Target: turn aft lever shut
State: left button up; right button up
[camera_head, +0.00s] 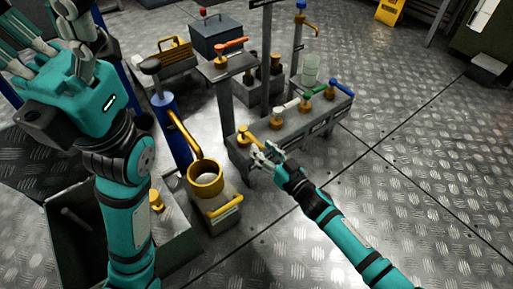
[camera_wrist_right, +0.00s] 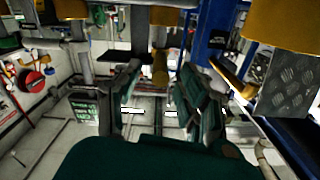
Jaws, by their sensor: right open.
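A grey manifold block (camera_head: 290,137) carries a row of levers on brass valve bodies. The yellow lever (camera_head: 254,141) is at its near end, followed by a white lever (camera_head: 286,106), a green lever (camera_head: 319,88) and a blue lever (camera_head: 342,88). None shows a readable label, so I cannot tell which is aft. My right gripper (camera_head: 267,153) is open beside the yellow lever. In the right wrist view a yellow part (camera_wrist_right: 160,68) shows between its spread fingers; contact is unclear. My left gripper (camera_head: 48,28) is raised at the upper left, its fingers apart.
An orange lever (camera_head: 232,45) sits on a taller stand behind. A blue pump cylinder (camera_head: 172,125) and a yellow ring (camera_head: 205,178) stand left of the block. A dark open bin (camera_head: 70,225) is at the lower left.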

aim_at(247, 133)
jog(key=shift+b+x, duration=0.55)
jog(key=shift+x, duration=1.3)
grip_shut()
